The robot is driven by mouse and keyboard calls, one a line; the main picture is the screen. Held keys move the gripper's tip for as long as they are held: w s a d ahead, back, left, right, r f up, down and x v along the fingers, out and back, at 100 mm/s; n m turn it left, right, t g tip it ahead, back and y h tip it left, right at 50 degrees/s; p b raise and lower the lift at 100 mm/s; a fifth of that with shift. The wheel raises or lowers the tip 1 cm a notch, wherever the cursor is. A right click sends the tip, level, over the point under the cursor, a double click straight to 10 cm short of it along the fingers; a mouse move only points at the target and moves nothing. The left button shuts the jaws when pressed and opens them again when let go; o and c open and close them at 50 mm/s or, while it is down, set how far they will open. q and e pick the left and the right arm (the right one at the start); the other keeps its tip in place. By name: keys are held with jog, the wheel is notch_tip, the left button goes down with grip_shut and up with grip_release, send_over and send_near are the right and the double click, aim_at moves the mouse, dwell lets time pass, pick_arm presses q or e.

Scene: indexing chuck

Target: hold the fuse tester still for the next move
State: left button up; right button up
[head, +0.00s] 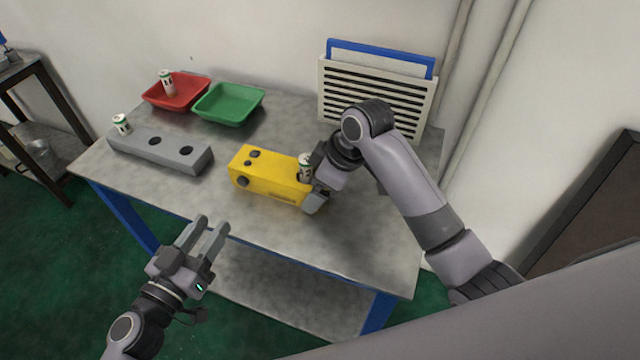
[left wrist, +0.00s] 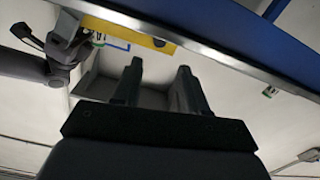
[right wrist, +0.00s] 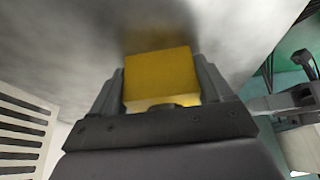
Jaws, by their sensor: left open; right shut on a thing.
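The fuse tester (head: 268,177) is a yellow box on the metal table, with dark knobs at its left end. A white and green fuse (head: 305,165) stands upright at its right end. My right gripper (head: 312,190) is at that right end. In the right wrist view the yellow end of the tester (right wrist: 160,80) sits between the two fingers of my right gripper (right wrist: 160,90), which are shut on it. My left gripper (head: 211,228) is open and empty in front of the table's front edge. Its fingers stand apart in the left wrist view (left wrist: 160,70).
A grey block (head: 165,150) with round holes lies left of the tester, a fuse (head: 122,124) standing at its left end. Behind are a red tray (head: 165,103) holding a fuse (head: 167,82) and a green tray (head: 228,104). A slatted rack (head: 362,90) stands at the back right. The table front (head: 330,245) is clear.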

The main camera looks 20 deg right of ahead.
pick_arm(q)
grip_shut()
dwell(1.8)
